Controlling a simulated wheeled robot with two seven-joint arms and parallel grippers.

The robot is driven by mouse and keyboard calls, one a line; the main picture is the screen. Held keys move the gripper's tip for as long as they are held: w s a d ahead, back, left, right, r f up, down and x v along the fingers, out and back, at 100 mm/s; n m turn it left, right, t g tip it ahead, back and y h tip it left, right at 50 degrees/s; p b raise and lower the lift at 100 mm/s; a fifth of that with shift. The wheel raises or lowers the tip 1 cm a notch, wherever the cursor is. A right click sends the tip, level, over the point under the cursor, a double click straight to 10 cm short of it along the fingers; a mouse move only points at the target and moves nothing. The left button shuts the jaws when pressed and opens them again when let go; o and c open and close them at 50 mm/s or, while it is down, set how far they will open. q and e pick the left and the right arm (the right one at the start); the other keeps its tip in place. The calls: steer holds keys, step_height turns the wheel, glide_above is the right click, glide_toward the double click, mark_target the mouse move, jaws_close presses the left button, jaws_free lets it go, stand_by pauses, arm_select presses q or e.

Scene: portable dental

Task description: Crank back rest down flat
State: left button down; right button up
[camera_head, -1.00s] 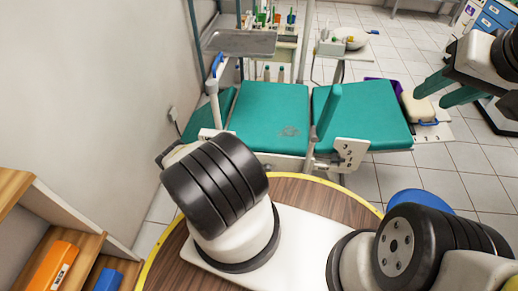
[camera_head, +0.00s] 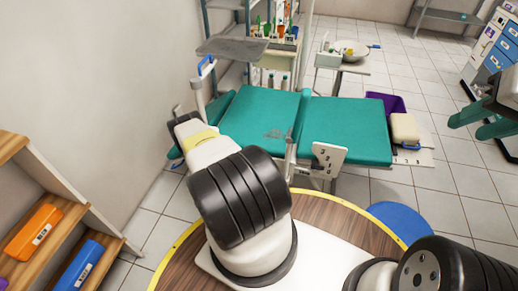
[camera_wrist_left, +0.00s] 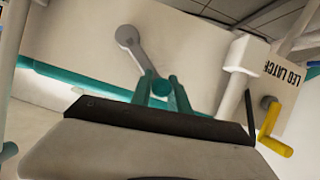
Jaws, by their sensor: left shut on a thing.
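The chair has teal pads: a left pad (camera_head: 262,112) and a right pad (camera_head: 350,125), which look nearly level, with a narrow upright teal edge between them. I cannot tell for sure which is the back rest. In the left wrist view a grey crank arm (camera_wrist_left: 130,42) hangs on the pale side of the chair. My left gripper (camera_wrist_left: 158,86) is shut on the knob at its lower end; the fingers cover most of the knob. In the head view my own arm hides this gripper. My right gripper (camera_head: 482,118) is at the right edge, fingers apart and empty.
A yellow crank (camera_wrist_left: 276,128) sits right of the grey one, by a panel lettered like "leg latch". A numbered plate (camera_head: 328,160) is on the chair's near side. A grey tray (camera_head: 232,47) stands behind. A shelf (camera_head: 55,205) is at the left.

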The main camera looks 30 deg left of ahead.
arm_select(q)
steer(key=w+d+r+m+y, duration=0.1)
steer(key=d+r+m+y, duration=0.2)
steer(key=d+m, duration=0.2)
steer(key=shift+w+d+r+g, duration=0.2)
steer(key=shift+w+d+g, duration=0.15)
steer(key=shift+d, duration=0.8)
steer(key=c, duration=1.3)
jaws_free()
steer(key=shift+c, duration=0.2)
steer(key=shift+o, duration=0.4)
